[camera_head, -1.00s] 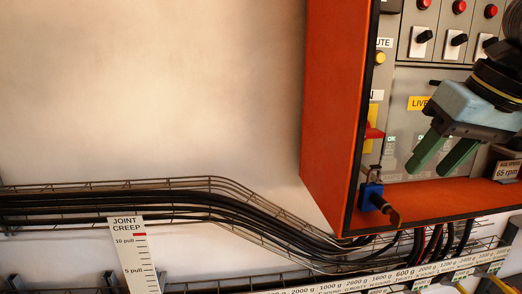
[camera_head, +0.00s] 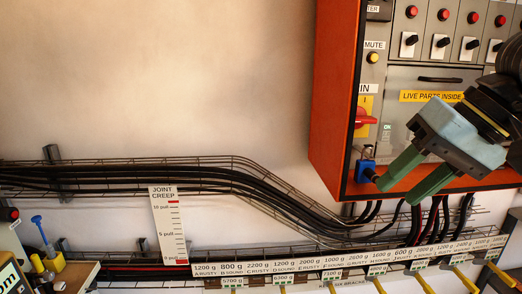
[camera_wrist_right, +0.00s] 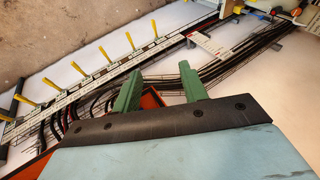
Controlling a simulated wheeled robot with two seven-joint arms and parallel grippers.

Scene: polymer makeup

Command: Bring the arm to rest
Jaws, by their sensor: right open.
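My right gripper (camera_head: 406,182) comes in from the right in the head view, in front of the lower part of the orange control cabinet (camera_head: 337,95). Its two green fingers are apart with nothing between them, and they point down and left. In the right wrist view the same open fingers (camera_wrist_right: 160,90) stand over the cables and the corner of the cabinet. A blue padlock-like part (camera_head: 365,171) on the cabinet is close to the upper fingertip; I cannot tell if they touch. My left gripper is not in view.
Black cables in a wire tray (camera_head: 215,172) run along the wall. A JOINT CREEP scale (camera_head: 169,226) hangs there. Below is a labelled weight rail (camera_head: 330,272) with several yellow hooks. A bench corner with yellow and blue items (camera_head: 50,258) is at lower left. The upper left wall is clear.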

